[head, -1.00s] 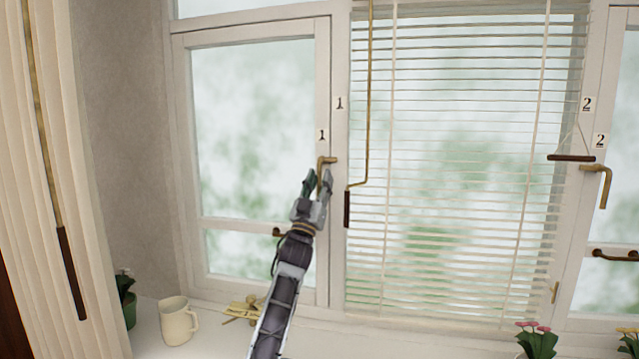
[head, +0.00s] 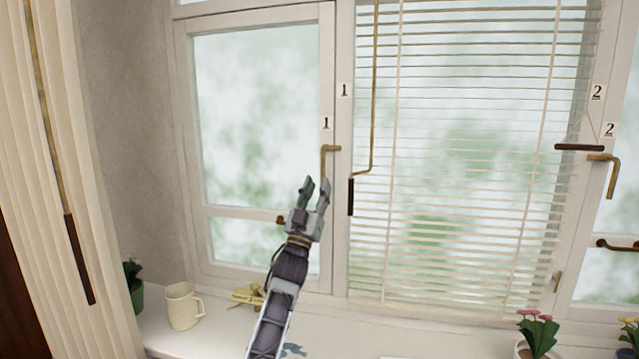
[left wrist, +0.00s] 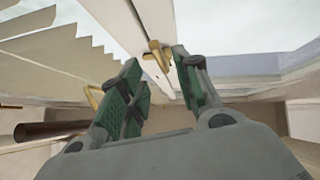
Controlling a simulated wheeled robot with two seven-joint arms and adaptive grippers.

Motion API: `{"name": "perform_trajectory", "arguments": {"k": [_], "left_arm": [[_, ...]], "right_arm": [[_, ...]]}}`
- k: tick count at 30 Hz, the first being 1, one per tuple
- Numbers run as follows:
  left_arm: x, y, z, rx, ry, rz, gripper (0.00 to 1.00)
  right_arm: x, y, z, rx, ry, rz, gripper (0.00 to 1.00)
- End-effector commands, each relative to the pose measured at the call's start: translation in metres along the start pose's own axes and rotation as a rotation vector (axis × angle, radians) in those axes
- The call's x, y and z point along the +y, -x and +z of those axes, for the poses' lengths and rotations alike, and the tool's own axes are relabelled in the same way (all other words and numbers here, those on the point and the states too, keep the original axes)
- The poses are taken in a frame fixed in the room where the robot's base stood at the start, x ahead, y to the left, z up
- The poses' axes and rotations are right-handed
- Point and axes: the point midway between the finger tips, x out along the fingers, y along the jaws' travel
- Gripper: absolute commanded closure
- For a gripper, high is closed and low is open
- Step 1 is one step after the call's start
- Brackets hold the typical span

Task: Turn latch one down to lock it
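Latch one is a brass, L-shaped handle (head: 325,160) on the frame of the left window, beside the labels "1". Its short arm runs level and its long arm hangs down. My left gripper (head: 314,187) is open and empty, just below the latch in the head view and apart from it. In the left wrist view the latch (left wrist: 160,56) shows beyond the fingers, and the gripper (left wrist: 158,80) has its green pads spread apart. My right gripper is not in view.
A blind's brass crank with a dark handle (head: 351,197) hangs close to the right of the latch. The blind (head: 460,150) covers the middle window. A second latch (head: 608,175) is at far right. A mug (head: 181,306) and plants stand on the sill.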

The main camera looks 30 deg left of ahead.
Motion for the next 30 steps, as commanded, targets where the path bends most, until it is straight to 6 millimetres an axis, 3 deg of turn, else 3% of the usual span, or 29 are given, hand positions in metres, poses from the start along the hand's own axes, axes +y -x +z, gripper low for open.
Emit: {"name": "perform_trajectory", "arguments": {"k": [15, 30], "left_arm": [[0.000, 0.045, 0.001, -0.001, 0.000, 0.000, 0.67], [0.000, 0.054, 0.000, 0.000, 0.000, 0.000, 0.67]], "right_arm": [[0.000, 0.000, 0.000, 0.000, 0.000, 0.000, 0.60], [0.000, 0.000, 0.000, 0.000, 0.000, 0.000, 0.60]]}}
